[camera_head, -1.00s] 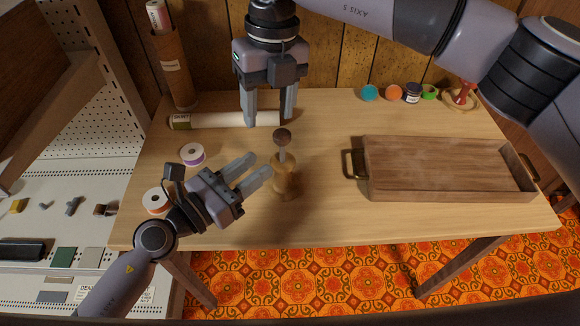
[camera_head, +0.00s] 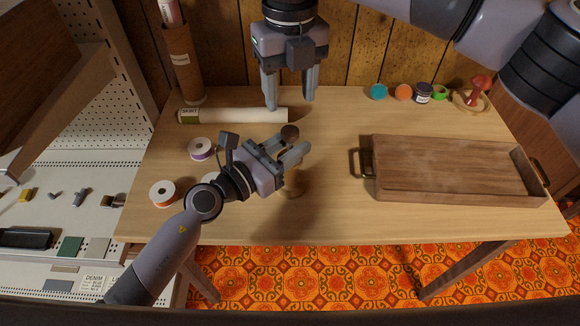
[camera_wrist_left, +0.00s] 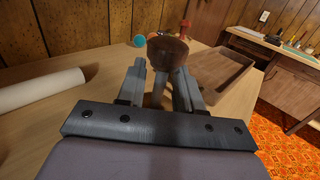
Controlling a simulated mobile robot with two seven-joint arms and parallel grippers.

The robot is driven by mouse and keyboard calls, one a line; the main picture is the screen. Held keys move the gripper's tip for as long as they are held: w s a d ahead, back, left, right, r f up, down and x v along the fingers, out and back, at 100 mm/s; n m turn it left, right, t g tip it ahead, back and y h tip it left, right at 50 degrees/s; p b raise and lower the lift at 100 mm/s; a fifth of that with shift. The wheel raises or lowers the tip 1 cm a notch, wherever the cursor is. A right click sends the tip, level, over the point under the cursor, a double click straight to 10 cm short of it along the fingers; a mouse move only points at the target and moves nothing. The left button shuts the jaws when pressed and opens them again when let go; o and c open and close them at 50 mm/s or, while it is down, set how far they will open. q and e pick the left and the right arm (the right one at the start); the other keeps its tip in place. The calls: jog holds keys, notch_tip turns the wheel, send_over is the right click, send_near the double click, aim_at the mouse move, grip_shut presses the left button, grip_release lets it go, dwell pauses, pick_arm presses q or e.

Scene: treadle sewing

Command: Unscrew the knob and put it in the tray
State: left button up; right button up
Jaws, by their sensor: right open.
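The dark brown round knob (camera_head: 290,131) stands on top of a small wooden post (camera_head: 292,186) near the table's middle. My left gripper (camera_head: 301,144) reaches in from the left just below the knob and partly hides the post. In the left wrist view the knob (camera_wrist_left: 167,50) rises just beyond the fingers, with a grey stem below it between them. The fingers look apart; contact with the stem cannot be made out. My right gripper (camera_head: 290,103) is open and empty, behind the knob. The wooden tray (camera_head: 455,193) with brass handles lies empty at the right.
Thread spools (camera_head: 162,193) and (camera_head: 201,148) stand at the left. A rolled paper (camera_head: 240,116) lies behind. The table between post and tray is clear.

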aim_at(290, 130)
pick_arm(q)
grip_shut()
pick_arm(e)
jog(key=m, duration=0.4)
jog(key=shift+m, duration=0.3)
jog(key=m, duration=0.4)
jog(key=shift+m, duration=0.4)
jog(key=m, duration=1.2)
jog(key=shift+m, duration=0.4)
jog(key=shift+f, duration=4)
